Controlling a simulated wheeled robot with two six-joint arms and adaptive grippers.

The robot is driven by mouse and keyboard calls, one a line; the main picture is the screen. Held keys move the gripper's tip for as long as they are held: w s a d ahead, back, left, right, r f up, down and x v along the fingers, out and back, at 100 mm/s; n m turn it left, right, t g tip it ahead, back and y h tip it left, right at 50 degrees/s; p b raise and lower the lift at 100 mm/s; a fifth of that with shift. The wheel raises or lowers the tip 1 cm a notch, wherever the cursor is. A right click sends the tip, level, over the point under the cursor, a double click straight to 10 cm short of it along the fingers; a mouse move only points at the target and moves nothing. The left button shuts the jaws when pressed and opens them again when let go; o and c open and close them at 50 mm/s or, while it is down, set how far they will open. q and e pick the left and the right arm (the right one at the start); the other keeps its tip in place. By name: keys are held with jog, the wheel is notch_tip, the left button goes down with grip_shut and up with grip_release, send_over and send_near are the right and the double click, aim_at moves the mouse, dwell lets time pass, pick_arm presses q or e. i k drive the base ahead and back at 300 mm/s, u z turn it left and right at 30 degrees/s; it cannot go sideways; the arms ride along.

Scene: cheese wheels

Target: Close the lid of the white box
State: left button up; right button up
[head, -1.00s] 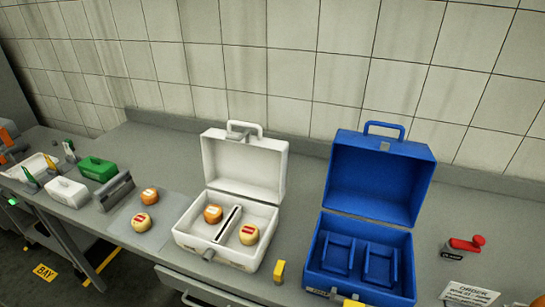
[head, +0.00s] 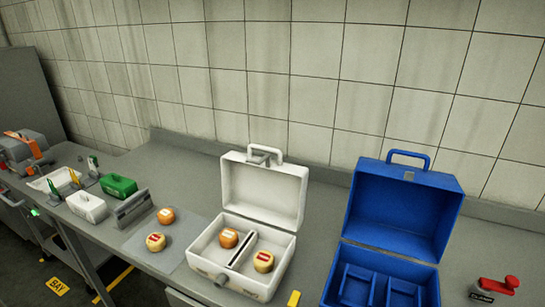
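The white box (head: 236,284) stands on the grey counter in the middle of the head view. Its lid (head: 264,191) is raised, leaning back near the wall, with a handle on its top edge. A divider splits the inside into two compartments. An orange cheese wheel (head: 228,238) sits in the left compartment and a yellowish cheese wheel with a red label (head: 263,262) sits in the right one. Neither of my grippers shows in the head view.
A blue box (head: 405,205) with its lid open stands right of the white box. Two more cheese wheels (head: 156,242) rest on a grey mat to the left. A red clamp (head: 497,287) is at far right. A yellow piece (head: 294,299) is at the front.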

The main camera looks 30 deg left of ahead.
aim_at(265, 189)
jog(key=k, duration=1.3)
jog(key=u, duration=0.75)
jog(key=i, duration=1.1)
jog(key=z, duration=0.2)
